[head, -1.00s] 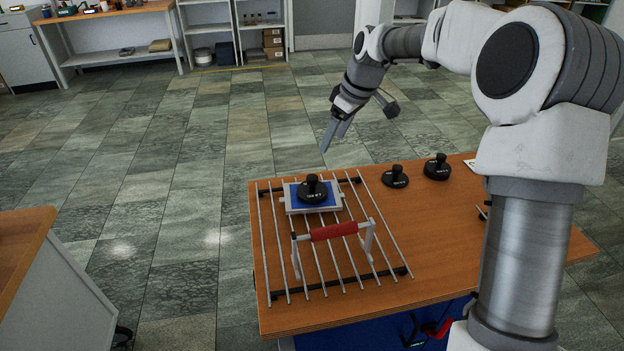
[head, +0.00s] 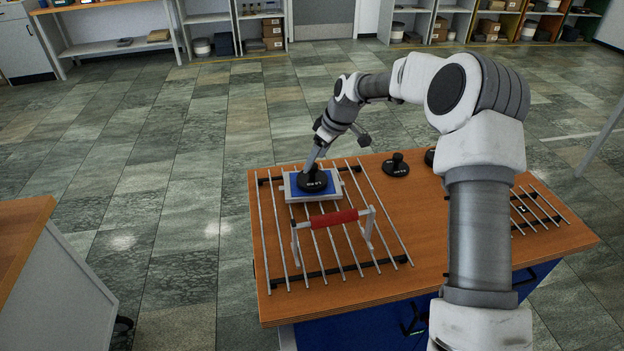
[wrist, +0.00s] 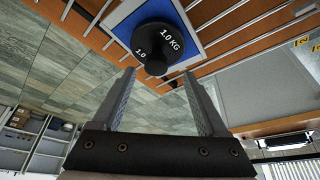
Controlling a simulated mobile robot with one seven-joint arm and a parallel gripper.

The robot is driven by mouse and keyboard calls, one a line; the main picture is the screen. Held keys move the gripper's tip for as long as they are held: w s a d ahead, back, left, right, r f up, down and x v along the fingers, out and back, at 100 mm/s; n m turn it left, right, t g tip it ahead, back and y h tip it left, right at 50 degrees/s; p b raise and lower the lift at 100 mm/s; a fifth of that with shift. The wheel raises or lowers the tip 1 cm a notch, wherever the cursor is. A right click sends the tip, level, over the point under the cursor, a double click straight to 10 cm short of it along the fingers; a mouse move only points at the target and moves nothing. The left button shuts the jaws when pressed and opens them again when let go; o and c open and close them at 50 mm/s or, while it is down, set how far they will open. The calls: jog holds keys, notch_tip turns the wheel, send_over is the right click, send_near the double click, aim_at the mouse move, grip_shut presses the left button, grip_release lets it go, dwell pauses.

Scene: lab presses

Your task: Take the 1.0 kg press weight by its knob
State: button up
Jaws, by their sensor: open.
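The 1.0 kg press weight (head: 313,183) is a black disc with a knob on top. It rests on a blue-topped plate (head: 293,193) on the wire rack. In the wrist view the weight (wrist: 166,36) shows its "1.0 KG" label, and its knob (wrist: 155,67) points toward me. My gripper (head: 313,160) is at the weight's knob in the head view. In the wrist view my gripper (wrist: 160,85) has its two fingers apart, with the knob just beyond and between their tips. I cannot tell whether a finger touches the knob.
A red-handled bar frame (head: 333,219) stands on the rack (head: 345,262) in front of the weight. Another black weight (head: 396,166) stands to the right, and one more (head: 429,158) is partly hidden behind my arm. A smaller rack (head: 540,207) lies at the table's right.

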aim_at(312, 174)
jog(key=shift+w+x, duration=0.15)
jog(key=shift+x, duration=1.15)
jog(key=shift+w+x, duration=0.1)
jog(key=shift+x, duration=1.25)
jog(key=shift+d, duration=0.15)
grip_shut()
jog(key=shift+w+r, duration=0.1)
jog(key=shift+r, duration=0.1)
